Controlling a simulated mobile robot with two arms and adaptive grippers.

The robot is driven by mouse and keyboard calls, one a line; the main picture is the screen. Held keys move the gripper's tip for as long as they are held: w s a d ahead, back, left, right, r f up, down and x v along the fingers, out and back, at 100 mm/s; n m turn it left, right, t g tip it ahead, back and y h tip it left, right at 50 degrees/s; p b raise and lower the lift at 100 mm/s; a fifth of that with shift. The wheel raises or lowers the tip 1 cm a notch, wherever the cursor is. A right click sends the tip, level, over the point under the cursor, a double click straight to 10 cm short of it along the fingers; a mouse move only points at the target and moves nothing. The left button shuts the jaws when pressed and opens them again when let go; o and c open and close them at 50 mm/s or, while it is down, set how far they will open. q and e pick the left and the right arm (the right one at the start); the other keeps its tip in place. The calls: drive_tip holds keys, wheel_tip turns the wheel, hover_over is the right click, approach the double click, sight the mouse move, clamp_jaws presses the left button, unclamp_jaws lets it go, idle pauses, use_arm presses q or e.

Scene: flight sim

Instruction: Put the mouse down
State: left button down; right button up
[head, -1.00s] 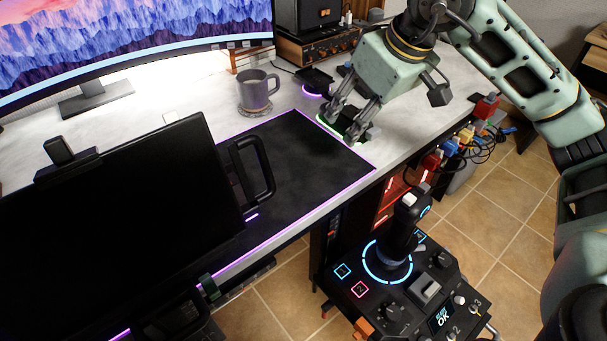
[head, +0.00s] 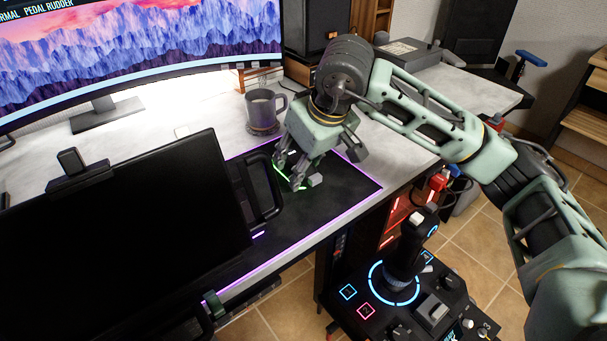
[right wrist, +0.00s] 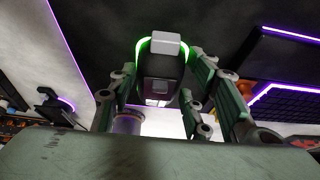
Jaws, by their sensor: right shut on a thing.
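The mouse (right wrist: 158,78), dark with green glowing edges and a light block at one end, is between the fingers of my right gripper (right wrist: 160,85) in the right wrist view. In the head view my right gripper (head: 290,178) is shut on the mouse and is over the black desk mat (head: 335,190) with its purple glowing edge. The fingers hide much of the mouse there. I cannot tell whether the mouse touches the mat. My left gripper is not in view.
A mug (head: 262,110) stands on a coaster just behind my right gripper. A black screen with a handle (head: 265,187) is close on the left. A joystick panel (head: 400,290) stands in front of the desk. The mat's right part is clear.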

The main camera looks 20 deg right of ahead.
wheel_tip(320, 180, down, 3)
drive_tip(key=shift+s+r, duration=0.1)
drive_tip(key=shift+f, duration=0.3)
drive_tip(key=shift+f+b, duration=0.1)
drive_tip(key=shift+b, duration=0.2)
drive_tip(key=o, duration=1.3)
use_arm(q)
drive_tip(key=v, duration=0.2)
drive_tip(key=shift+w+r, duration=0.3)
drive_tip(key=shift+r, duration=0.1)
use_arm(e)
drive_tip(key=shift+o, duration=0.2)
use_arm(q)
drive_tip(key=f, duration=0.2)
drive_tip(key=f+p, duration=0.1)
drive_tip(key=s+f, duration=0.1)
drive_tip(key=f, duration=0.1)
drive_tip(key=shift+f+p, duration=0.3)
drive_tip(key=shift+p, duration=0.05)
use_arm(e)
drive_tip(key=v, duration=1.2)
